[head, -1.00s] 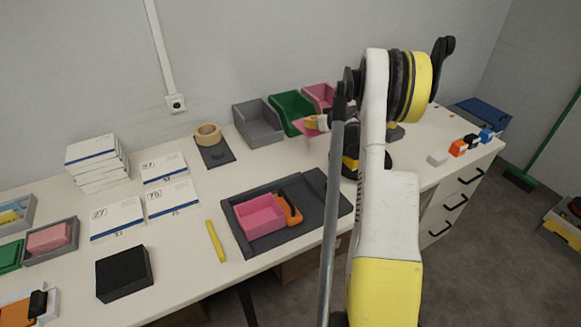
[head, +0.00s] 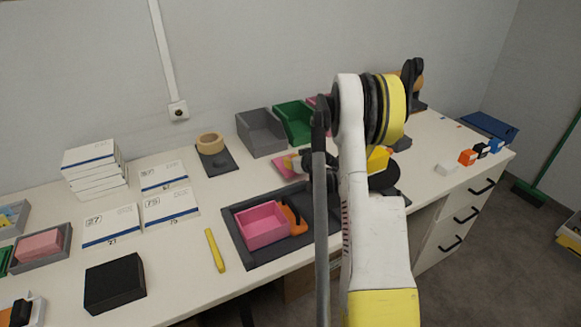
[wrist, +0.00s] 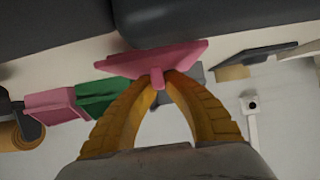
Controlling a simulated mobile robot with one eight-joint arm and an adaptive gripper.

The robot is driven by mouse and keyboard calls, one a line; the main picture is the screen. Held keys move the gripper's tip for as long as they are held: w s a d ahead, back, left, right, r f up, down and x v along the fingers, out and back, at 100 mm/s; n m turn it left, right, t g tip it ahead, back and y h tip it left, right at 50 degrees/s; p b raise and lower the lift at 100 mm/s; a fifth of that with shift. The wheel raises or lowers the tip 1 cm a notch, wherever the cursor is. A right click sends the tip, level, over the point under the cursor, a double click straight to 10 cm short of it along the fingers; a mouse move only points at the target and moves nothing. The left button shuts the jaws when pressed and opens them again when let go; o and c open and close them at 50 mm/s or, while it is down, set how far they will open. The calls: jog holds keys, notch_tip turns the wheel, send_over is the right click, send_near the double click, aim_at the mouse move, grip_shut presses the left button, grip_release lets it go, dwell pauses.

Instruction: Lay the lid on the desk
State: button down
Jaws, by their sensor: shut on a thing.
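The pink lid (head: 280,168) shows just behind the grey tray, partly hidden by my gripper (head: 293,163). In the wrist view my yellow fingers (wrist: 161,77) are closed on the small knob of the lid (wrist: 150,60). The lid's plate looks roughly level, close over the white desk (head: 185,240); I cannot tell whether it touches. The open pink box (head: 262,226) sits in the dark grey tray (head: 262,258), with an orange object (head: 294,220) beside it.
A grey bin (head: 262,133) and a green bin (head: 294,122) stand behind the lid. A tape roll (head: 210,143) on a dark pad is to its left. White boxes (head: 108,224), a yellow stick (head: 215,250) and a black box (head: 114,284) lie further left. My arm hides the desk's middle right.

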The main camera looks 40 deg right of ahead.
jog(key=shift+f, duration=0.7)
jog(key=shift+r, duration=0.15)
jog(key=c, duration=1.6)
grip_release()
jog(key=shift+o, duration=0.2)
